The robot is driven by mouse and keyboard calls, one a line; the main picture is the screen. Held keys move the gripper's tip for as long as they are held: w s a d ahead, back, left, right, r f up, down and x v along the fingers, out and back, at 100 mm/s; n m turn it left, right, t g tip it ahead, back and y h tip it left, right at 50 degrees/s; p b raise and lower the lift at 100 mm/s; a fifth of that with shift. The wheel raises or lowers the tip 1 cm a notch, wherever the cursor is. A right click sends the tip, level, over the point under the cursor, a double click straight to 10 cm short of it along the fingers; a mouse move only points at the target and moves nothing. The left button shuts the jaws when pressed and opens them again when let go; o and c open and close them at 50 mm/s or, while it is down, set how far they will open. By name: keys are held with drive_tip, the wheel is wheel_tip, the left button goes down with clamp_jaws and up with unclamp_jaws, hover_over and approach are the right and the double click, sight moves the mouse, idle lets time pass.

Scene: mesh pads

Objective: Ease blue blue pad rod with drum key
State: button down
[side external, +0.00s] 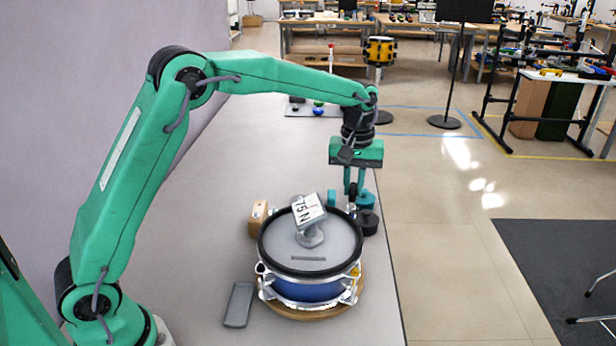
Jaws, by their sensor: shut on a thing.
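The blue pad (308,290) is a drum with a blue shell, a grey mesh head and a black rim, with silver lugs around its side. My gripper (354,200) points down at the far right edge of the pad. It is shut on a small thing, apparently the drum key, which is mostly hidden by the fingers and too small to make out. The blue rod is not clearly visible; whether the key touches a rod cannot be told. A tilted plate reading "75 N" (308,209) stands on a grey foot on the mesh head.
The pad sits on a round wooden base (305,312). A wooden block (258,218) is behind left, a grey flat case (239,304) at front left. Dark cylinders (368,222) stand by the table's right edge. A tray (296,110) with small coloured pieces lies at the back.

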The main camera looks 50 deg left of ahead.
drive_tip(key=shift+n, duration=0.9)
drive_tip(key=shift+m, duration=0.9)
drive_tip(key=shift+r, duration=1.5)
